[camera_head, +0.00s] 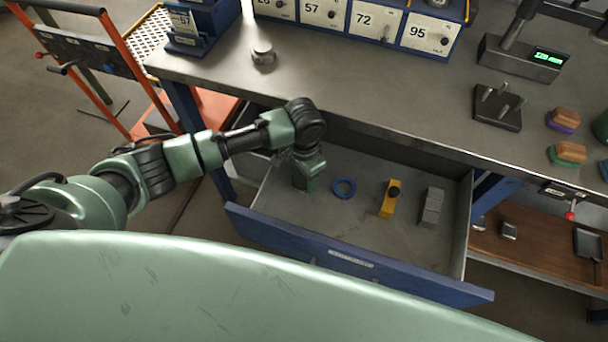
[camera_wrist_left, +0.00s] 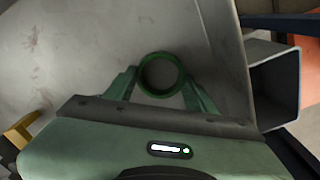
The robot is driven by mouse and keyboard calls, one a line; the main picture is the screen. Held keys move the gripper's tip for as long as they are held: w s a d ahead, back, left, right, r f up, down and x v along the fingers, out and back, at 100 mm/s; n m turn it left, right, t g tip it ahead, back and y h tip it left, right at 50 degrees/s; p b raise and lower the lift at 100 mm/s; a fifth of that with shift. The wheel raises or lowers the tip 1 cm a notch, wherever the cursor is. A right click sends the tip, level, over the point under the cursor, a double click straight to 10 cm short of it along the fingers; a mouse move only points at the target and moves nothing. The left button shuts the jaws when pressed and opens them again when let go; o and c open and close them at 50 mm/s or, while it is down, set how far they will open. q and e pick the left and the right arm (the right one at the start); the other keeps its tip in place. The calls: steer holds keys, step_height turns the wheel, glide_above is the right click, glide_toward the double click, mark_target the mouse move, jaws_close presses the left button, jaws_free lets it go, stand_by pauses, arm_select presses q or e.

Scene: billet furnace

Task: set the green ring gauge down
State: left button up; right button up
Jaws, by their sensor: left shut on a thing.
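The green ring gauge (camera_wrist_left: 161,54) shows in the left wrist view, between the two fingers of my left gripper (camera_wrist_left: 161,76), which is shut on its sides. In the head view my left gripper (camera_head: 306,182) points down inside the open drawer (camera_head: 300,222), near its left wall. The ring is hard to make out there against the green gripper. I cannot tell whether the ring touches the drawer floor. My right gripper is not in view.
In the drawer, right of my gripper, are a blue ring (camera_head: 344,188), a yellow tool (camera_head: 388,203) and a grey stepped block (camera_head: 432,208). The bench top (camera_head: 370,95) overhangs the drawer's back. The drawer floor's front left is clear.

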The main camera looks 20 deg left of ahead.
mark_target(304, 183)
arm_select(q)
steer(key=o, duration=1.7)
steer(key=shift+c, duration=0.2)
step_height(304, 183, up, 12)
steer(key=shift+p, duration=0.45)
